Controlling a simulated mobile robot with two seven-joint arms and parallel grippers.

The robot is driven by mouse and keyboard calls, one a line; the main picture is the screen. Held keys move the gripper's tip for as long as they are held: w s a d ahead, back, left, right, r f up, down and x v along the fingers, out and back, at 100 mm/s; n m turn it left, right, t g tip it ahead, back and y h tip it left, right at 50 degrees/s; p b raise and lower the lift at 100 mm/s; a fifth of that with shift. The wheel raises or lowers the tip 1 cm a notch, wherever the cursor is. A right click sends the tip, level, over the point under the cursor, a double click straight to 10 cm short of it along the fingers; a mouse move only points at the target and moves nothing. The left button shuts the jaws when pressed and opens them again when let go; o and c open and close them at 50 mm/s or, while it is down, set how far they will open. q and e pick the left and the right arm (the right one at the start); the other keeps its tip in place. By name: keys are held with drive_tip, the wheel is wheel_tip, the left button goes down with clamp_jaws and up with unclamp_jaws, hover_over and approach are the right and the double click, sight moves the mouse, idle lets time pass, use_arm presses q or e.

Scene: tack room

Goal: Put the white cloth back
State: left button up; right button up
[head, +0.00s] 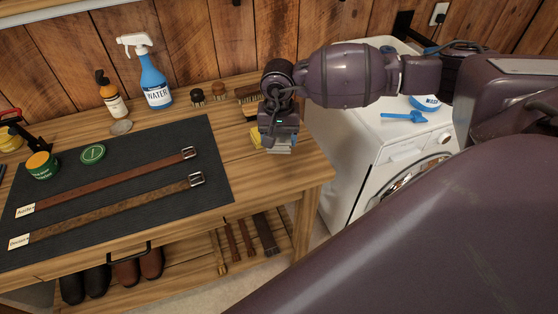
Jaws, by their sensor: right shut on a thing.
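My right gripper (279,146) reaches in from the right and points down over the right end of the wooden workbench (308,172). It is shut on a pale piece that looks like the white cloth (281,151). Only a small part of the cloth shows below the fingers, and the gripper hides the rest. I cannot tell whether the cloth touches the bench top. My left gripper is not in view.
A dark mat (130,205) with two belts, a green tin (42,166) and its lid (93,154) covers the bench's left. A blue spray bottle (155,82), amber bottle (111,97) and brushes (248,93) stand behind. A white washer (370,140) stands right, a blue scoop (405,117) on top.

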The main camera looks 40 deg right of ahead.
sight(279, 167)
drive_tip(key=shift+f, duration=4.7)
drive_tip(key=shift+f, duration=0.15)
drive_tip(key=o, duration=1)
drive_tip(key=shift+c, duration=0.2)
